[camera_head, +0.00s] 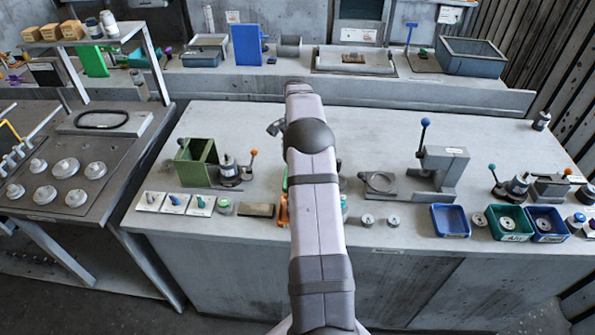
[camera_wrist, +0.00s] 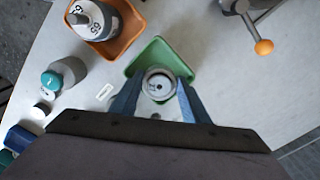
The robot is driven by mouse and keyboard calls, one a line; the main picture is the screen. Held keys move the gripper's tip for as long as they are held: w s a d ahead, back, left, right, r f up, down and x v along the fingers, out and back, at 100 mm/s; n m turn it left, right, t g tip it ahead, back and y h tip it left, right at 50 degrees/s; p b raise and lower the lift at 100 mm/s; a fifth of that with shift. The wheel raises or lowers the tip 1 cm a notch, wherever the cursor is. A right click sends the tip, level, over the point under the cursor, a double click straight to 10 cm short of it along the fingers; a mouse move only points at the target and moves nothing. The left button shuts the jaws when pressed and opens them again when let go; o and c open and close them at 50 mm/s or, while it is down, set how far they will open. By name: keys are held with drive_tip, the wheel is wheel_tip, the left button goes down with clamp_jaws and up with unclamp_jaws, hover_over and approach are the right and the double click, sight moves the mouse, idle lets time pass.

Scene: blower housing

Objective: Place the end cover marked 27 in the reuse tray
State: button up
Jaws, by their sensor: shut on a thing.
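In the wrist view my gripper (camera_wrist: 158,94) is shut on a small round metal-grey end cover (camera_wrist: 157,79); its face has a dark centre, and I cannot read the marking. The cover overlaps a green tray (camera_wrist: 147,55); I cannot tell whether it touches the tray floor or hangs above it. No readable label shows which tray is the reuse tray. In the head view my own arm hides the gripper, the cover and most of the green tray.
An orange tray (camera_wrist: 129,39) holding a grey marked part (camera_wrist: 91,17) sits beside the green tray. A teal-topped part (camera_wrist: 52,79) stands at left, and an orange-knobbed lever (camera_wrist: 263,47) at upper right. A blue tray (camera_head: 450,220) and green-rimmed tray (camera_head: 510,237) stand at right.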

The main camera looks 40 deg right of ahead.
drive_tip(key=shift+f+p, duration=0.7)
drive_tip(key=shift+f, duration=1.15)
drive_tip(key=shift+f, duration=0.1)
drive_tip(key=o, duration=0.9)
wheel_tip(320, 180, up, 12)
drive_tip(key=b, duration=0.3)
drive_tip(key=shift+a, duration=0.1)
